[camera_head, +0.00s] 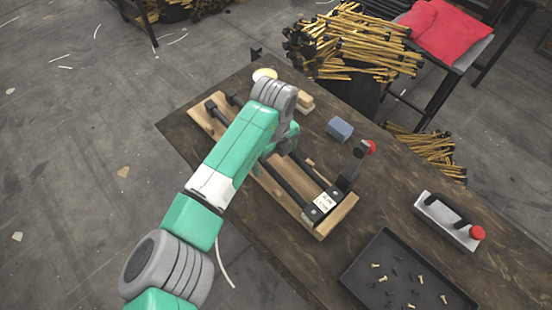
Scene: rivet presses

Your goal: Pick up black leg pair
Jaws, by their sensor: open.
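The black leg pair (303,172) appears as two long dark bars lying side by side on a pale wooden board (343,213). Its near ends meet a black metal fitting with a white label at the board's right end. Its far ends show as dark knobs at the upper left. My teal arm crosses over the board and hides the middle of the bars. My gripper (275,151) is open, over the middle of the board, and partly hidden by my wrist. I cannot tell whether its fingers touch a bar.
A red-knobbed black lever (353,165) rises at the board's right end. A blue-grey block (340,129), a grey fixture with a red knob (449,219) and a black tray (362,285) of small fasteners share the brown table (290,248). A bin of yellow sticks (345,45) stands behind.

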